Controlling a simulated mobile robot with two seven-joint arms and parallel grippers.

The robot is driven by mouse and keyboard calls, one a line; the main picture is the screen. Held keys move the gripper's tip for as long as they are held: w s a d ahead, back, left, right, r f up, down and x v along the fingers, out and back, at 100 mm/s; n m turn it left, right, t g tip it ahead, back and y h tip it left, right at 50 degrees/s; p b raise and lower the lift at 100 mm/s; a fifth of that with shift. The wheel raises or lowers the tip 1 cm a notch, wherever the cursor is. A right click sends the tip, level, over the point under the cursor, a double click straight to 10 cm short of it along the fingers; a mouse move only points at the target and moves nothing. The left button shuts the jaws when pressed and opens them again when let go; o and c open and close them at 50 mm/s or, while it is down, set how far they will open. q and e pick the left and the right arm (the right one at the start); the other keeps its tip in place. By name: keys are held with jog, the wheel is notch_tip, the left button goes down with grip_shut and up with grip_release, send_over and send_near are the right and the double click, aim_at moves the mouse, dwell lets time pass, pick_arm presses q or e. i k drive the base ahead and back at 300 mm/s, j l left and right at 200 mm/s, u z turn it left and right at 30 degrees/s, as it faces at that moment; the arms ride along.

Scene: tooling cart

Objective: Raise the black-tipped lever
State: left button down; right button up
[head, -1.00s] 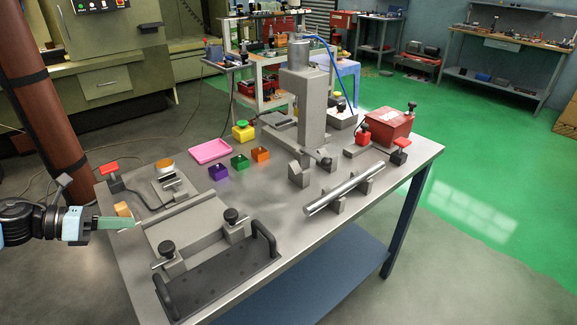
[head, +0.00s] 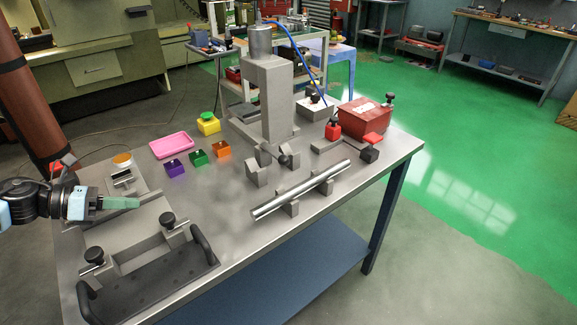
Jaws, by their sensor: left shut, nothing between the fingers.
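My left gripper (head: 122,203) is in the head view at the left, shut and empty, its pale green fingers pointing right above the table's left part. A grey press (head: 268,100) stands upright at the table's back. A short bar with dark round ends (head: 284,160) shows at its foot. A small black-tipped lever or knob (head: 389,98) stands on the red box (head: 363,116) at the right. Black knobs (head: 168,218) also sit on the grey fixture at the front left. I cannot tell for certain which part is the black-tipped lever. My right gripper is not in view.
A black-handled plate (head: 150,290) lies at the table's front left. A bright rod (head: 300,188) rests on two blocks. A pink tray (head: 171,146) and purple, green and orange blocks (head: 222,149) lie mid-table. A red-handled clamp (head: 373,138) is at the right.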

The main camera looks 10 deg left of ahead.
aim_at(284, 160)
jog(key=i+l, duration=0.2)
jog(key=l, duration=0.15)
jog(key=i+l, duration=0.2)
jog(key=l, duration=0.2)
jog(key=i+l, duration=0.15)
jog(key=l, duration=0.2)
